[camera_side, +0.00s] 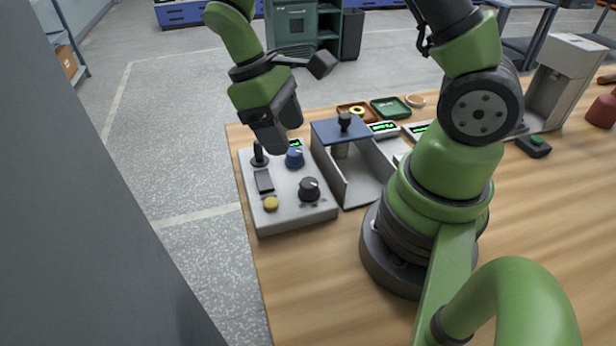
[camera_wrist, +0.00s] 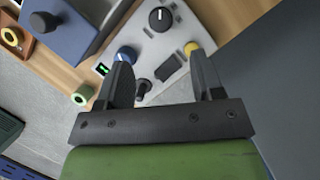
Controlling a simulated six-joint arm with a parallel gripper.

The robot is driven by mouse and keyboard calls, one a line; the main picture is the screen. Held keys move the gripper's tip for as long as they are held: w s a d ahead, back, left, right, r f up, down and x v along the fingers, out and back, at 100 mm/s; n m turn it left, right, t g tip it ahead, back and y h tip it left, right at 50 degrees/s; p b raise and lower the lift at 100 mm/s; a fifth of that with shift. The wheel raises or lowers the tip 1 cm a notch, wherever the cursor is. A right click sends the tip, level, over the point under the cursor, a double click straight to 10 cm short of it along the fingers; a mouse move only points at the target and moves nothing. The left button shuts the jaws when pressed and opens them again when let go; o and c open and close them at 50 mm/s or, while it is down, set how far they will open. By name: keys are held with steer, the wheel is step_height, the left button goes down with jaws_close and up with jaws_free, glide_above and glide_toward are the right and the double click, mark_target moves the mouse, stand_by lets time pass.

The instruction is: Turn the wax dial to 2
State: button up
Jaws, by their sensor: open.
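A grey control box (camera_side: 287,218) stands at the table's left edge. It carries a blue dial (camera_side: 295,157) at the back and a black dial (camera_side: 309,189) with a white pointer line nearer the front right. Both also show in the wrist view, the blue dial (camera_wrist: 124,54) partly behind a finger and the black dial (camera_wrist: 160,19) clear. No labels are readable, so I cannot tell which is the wax dial or its setting. My gripper (camera_side: 283,135) is open and empty above the back of the box, touching neither dial; its fingers (camera_wrist: 160,72) also show in the wrist view.
The box also has a black lever (camera_side: 258,154), a rocker switch (camera_side: 264,182) and a yellow button (camera_side: 271,204). A blue-topped stand (camera_side: 331,132) with a black knob is close on its right. Small trays (camera_side: 390,108) lie behind. Front table is clear.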

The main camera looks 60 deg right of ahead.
mark_target(310, 183)
steer(key=x, duration=1)
steer(key=shift+s+f, duration=0.1)
steer(key=shift+f, duration=0.1)
steer(key=c, duration=0.9)
